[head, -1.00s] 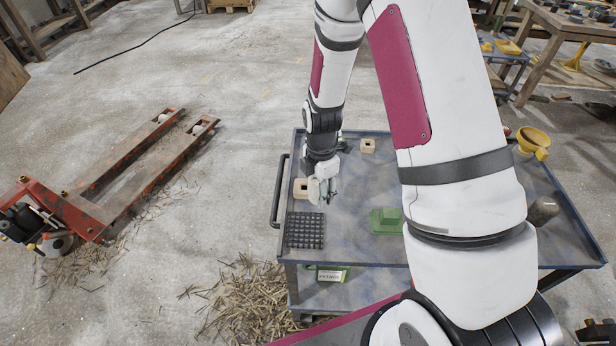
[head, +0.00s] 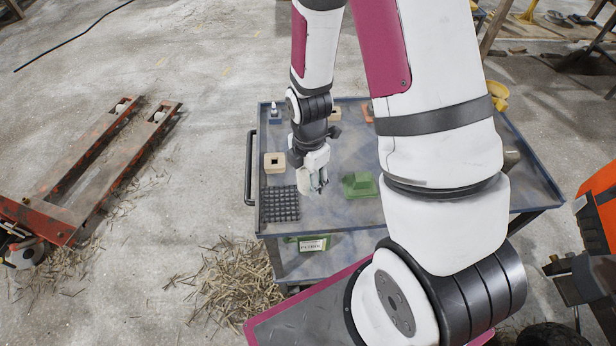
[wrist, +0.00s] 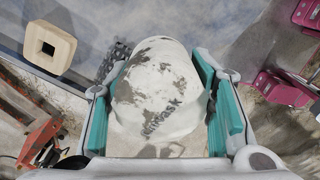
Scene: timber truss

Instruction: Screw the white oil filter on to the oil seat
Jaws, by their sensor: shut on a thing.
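The white oil filter (wrist: 155,88), rounded, with grey worn patches and dark lettering, fills the middle of the wrist view. My gripper (wrist: 165,100) is shut on it, one teal-padded finger on each side. In the head view my gripper (head: 318,182) is above the blue-grey cart top, between a black grid mat and a green block; the filter is hard to make out there. A cream square block (head: 274,162) with a square hole stands left of the gripper, and shows in the wrist view (wrist: 50,47). I cannot tell which thing is the oil seat.
The cart (head: 345,215) also holds the black grid mat (head: 280,204), the green stepped block (head: 360,184), a small blue-and-white item (head: 275,112) and an orange item (head: 368,112). A red pallet jack (head: 95,170) stands on the floor at left. My arm hides much of the cart's right side.

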